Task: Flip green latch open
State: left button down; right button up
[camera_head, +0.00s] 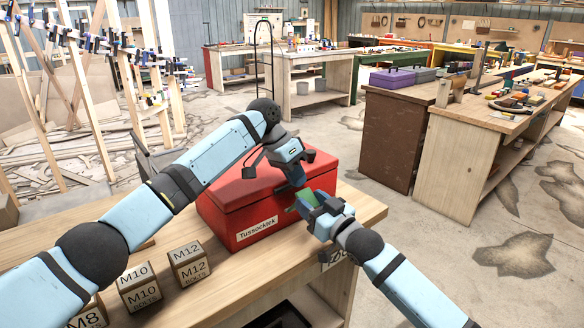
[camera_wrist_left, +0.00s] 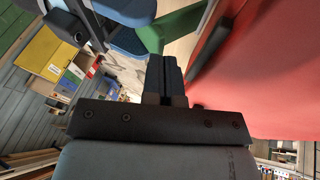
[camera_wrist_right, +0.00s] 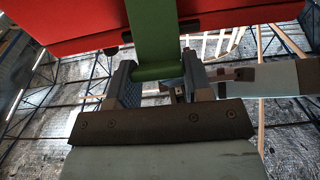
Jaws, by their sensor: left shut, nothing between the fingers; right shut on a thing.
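The red toolbox (camera_head: 265,190) stands on the wooden bench with its lid down. Its green latch (camera_head: 292,209) is at the box's right front side, partly covered by my right gripper (camera_head: 312,205). In the right wrist view the green latch (camera_wrist_right: 154,35) is a strip running from the red box to between the fingers of my right gripper (camera_wrist_right: 160,80), which is shut on its end. My left gripper (camera_head: 297,180) is shut and empty, close to the box edge above the right gripper. In the left wrist view its closed fingers (camera_wrist_left: 165,75) are near the green latch (camera_wrist_left: 172,30), seemingly apart from it.
Wooden bolt boxes marked M8 (camera_head: 88,316), M10 (camera_head: 138,287) and M12 (camera_head: 188,264) stand on the bench (camera_head: 235,285) left of the toolbox. My left forearm passes over the bench behind them. Other workbenches (camera_head: 465,150) stand farther off, with open floor between.

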jog(key=shift+a+f, duration=0.15)
jog(key=shift+f, duration=0.25)
pick_arm(q)
jog(key=shift+s+d+f, duration=0.35)
jog(key=shift+s+f, duration=0.05)
jog(key=shift+s, duration=0.15)
